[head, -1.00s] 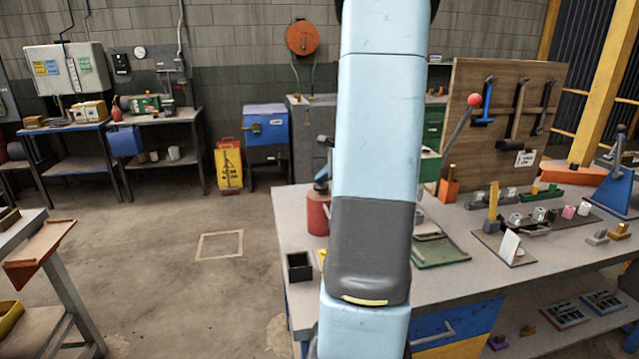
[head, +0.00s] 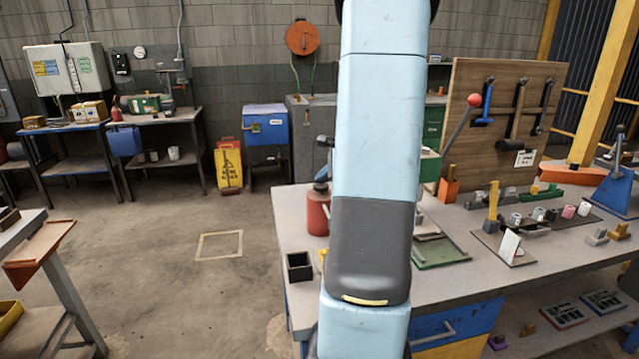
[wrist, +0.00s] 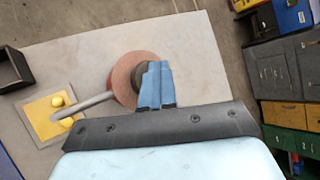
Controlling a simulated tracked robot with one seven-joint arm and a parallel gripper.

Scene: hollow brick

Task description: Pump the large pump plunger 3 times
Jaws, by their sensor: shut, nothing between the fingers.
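The large pump is a red cylinder (head: 317,214) near the left end of the workbench, partly hidden behind my arm in the head view. In the wrist view, its round reddish top (wrist: 124,78) shows from above, with the dark plunger (wrist: 139,72) at its middle. My gripper (wrist: 153,68) has its blue fingers shut together, with nothing between them. The fingertips overlap the plunger in the wrist view; I cannot tell whether they touch it. A grey spout (wrist: 85,105) runs from the pump to above a yellow pad (wrist: 52,112).
A black open box (head: 299,267) stands at the bench's left front; it also shows in the wrist view (wrist: 12,70). A green tray (head: 440,250), a red-knobbed lever (head: 474,101) and small parts lie to the right.

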